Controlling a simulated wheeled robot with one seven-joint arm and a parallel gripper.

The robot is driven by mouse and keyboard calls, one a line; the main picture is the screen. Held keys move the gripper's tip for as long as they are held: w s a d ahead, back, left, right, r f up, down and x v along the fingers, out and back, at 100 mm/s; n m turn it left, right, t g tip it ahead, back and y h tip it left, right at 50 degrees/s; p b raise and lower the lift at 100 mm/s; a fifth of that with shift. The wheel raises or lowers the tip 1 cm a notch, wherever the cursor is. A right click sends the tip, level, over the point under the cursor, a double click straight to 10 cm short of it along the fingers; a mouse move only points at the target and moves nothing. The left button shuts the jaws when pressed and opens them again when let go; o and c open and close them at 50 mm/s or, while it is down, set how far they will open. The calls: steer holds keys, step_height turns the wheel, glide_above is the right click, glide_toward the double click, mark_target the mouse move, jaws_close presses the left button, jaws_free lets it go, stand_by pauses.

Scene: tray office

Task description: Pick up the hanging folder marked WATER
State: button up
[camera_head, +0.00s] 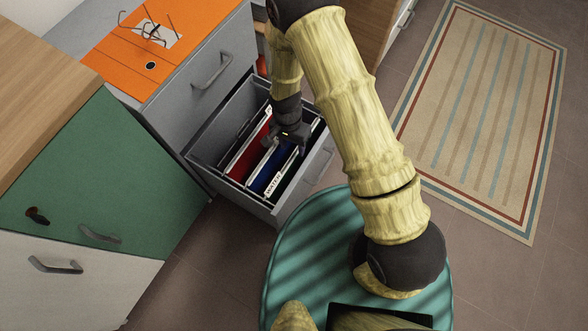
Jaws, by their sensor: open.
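An open grey drawer (223,184) holds hanging folders. A red folder (247,150) is at the left and a blue folder (264,171) is in the middle. A white label strip (273,184) near the blue folder carries small dark lettering that looks like WATER; I cannot tell for sure which folder it belongs to. A dark green folder (289,179) shows to its right. My gripper (291,143) is open and points down over the far part of the folders. It hides their far ends, and I cannot tell whether it touches any.
A green cabinet front (100,170) stands at the left, close to the drawer. A striped rug (490,110) lies on open floor at the right.

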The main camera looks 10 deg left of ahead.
mark_target(293, 154)
steer(key=shift+f, duration=0.15)
steer(key=f, duration=0.1)
steer(key=f+b, duration=0.1)
steer(key=f, duration=0.1)
steer(key=f+b, duration=0.1)
steer(key=f, duration=0.1)
steer(key=shift+s+d+f, duration=0.15)
steer(key=shift+s+d, duration=0.05)
steer(key=shift+s, duration=0.15)
stand_by(0.3)
jaws_close()
